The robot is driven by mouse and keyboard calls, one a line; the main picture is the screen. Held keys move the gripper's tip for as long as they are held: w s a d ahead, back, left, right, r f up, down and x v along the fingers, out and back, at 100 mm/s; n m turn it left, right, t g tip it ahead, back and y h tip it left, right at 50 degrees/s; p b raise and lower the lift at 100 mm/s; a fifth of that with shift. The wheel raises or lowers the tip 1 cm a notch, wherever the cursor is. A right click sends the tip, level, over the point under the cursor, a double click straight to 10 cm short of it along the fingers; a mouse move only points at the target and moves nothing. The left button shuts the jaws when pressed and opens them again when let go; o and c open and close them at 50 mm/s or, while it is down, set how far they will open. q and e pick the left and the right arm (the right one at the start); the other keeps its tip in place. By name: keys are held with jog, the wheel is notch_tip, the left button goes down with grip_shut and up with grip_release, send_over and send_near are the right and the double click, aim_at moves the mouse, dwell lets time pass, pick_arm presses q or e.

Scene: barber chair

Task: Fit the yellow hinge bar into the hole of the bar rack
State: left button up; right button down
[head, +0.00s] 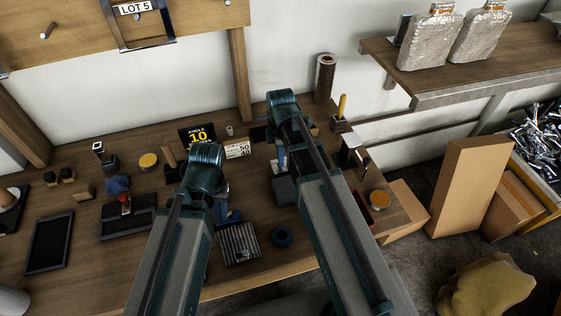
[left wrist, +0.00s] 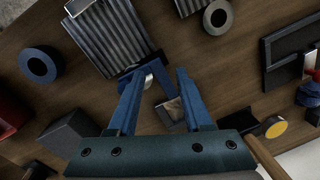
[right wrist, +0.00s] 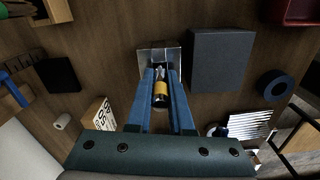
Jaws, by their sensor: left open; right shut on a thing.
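The yellow hinge bar (right wrist: 160,94), a short cylinder with a yellow band and dark and metallic parts, is between the fingertips of my right gripper (right wrist: 161,80), which is shut on it. A grey metal block with a dark recess (right wrist: 159,52), seemingly the bar rack, lies just beyond the fingertips in the right wrist view. I cannot tell whether the bar's end is in the hole or above it. My left gripper (left wrist: 157,73) is open, above the table near a small silver round part (left wrist: 148,80) and a blue part. My arms hide bar and rack in the head view.
A dark box (right wrist: 221,62) stands close beside the metal block. Bare wood shows at front left.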

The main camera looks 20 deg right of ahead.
pick_arm(q)
jog(key=shift+r, duration=0.15)
pick_arm(e)
jog(key=shift+r, duration=0.15)
